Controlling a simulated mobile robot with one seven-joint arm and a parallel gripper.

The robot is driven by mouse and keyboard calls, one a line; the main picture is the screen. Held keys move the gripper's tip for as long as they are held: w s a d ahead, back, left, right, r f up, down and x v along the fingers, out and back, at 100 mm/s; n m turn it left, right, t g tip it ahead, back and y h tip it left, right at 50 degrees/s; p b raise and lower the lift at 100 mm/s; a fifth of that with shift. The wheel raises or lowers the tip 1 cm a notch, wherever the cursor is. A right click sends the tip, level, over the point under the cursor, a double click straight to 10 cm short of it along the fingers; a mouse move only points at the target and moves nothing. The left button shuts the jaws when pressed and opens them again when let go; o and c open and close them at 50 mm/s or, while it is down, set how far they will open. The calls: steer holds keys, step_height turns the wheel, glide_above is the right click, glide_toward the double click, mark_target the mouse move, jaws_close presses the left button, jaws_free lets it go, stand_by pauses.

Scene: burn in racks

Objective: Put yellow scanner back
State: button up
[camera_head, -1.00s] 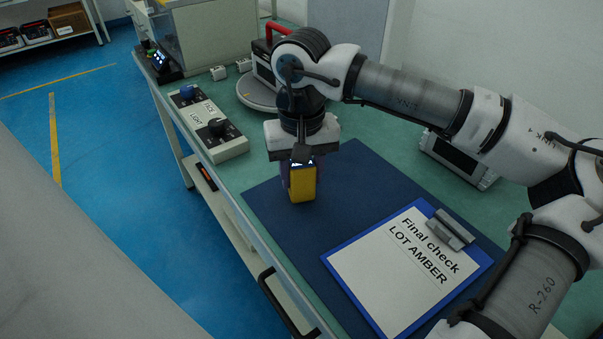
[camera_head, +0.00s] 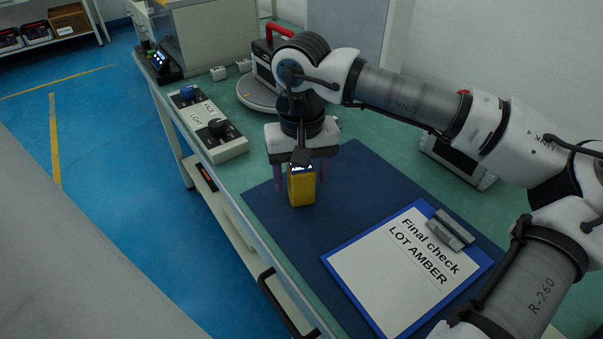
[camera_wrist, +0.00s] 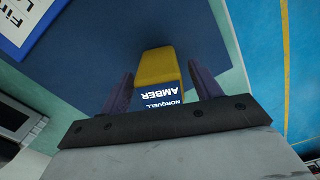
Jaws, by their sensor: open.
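The yellow scanner (camera_head: 301,190) stands upright on the dark blue mat (camera_head: 357,165), near the mat's left side in the head view. In the wrist view the scanner (camera_wrist: 155,67) shows a label reading "NORQUELL AMBER". My gripper (camera_head: 302,181) points down over the scanner and is open. Its two purple-grey fingers are on either side of the scanner, with a visible gap on each side in the wrist view (camera_wrist: 161,81). The scanner's underside is hidden.
A clipboard (camera_head: 392,285) reading "Final check LOT AMBER" lies on the mat, right of the scanner. A switch box (camera_head: 208,124) stands to the left. A grey instrument (camera_head: 458,160) is at the right. A round plate with a red-handled device (camera_head: 262,66) stands behind.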

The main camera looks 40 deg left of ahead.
step_height(320, 180, up, 12)
steer(key=shift+f, duration=0.1)
stand_by(0.6)
